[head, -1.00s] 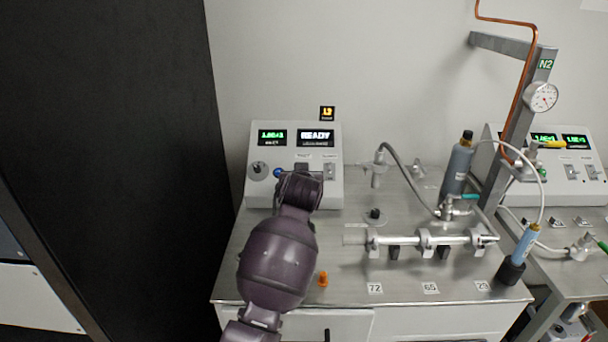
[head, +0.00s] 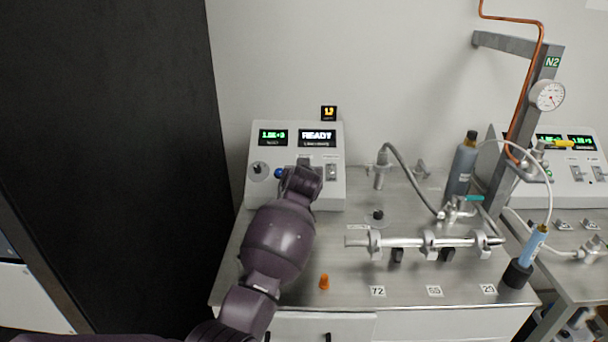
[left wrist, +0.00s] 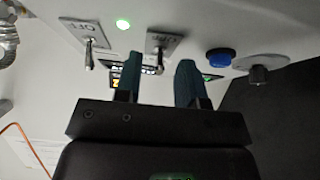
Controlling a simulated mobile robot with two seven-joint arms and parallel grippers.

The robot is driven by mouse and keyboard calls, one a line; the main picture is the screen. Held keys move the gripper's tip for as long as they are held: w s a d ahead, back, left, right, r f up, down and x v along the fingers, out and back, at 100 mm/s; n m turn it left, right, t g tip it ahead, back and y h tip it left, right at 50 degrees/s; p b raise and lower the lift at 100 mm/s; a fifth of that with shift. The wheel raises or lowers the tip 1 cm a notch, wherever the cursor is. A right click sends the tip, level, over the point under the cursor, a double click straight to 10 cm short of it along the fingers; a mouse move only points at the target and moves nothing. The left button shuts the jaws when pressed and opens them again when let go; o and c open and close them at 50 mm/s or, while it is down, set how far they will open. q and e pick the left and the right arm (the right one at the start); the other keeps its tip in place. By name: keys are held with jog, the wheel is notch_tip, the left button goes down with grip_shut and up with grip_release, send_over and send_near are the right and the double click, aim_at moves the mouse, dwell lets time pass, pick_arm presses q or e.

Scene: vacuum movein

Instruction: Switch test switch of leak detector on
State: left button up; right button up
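The leak detector (head: 254,195) is a white box at the back left of the bench, with two lit displays; one reads READY. My left wrist and hand stand in front of its panel and hide part of it in the head view. In the left wrist view my left gripper (left wrist: 160,72) is open, with a toggle switch (left wrist: 159,45) showing between its two fingers; I cannot tell whether they touch it. Which is the test switch is not readable. My right gripper is not in view.
A blue button (left wrist: 219,57) and a dark knob (left wrist: 259,77) sit beside the switches. A black panel (head: 105,130) is at left.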

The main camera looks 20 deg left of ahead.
pick_arm(q)
grip_shut()
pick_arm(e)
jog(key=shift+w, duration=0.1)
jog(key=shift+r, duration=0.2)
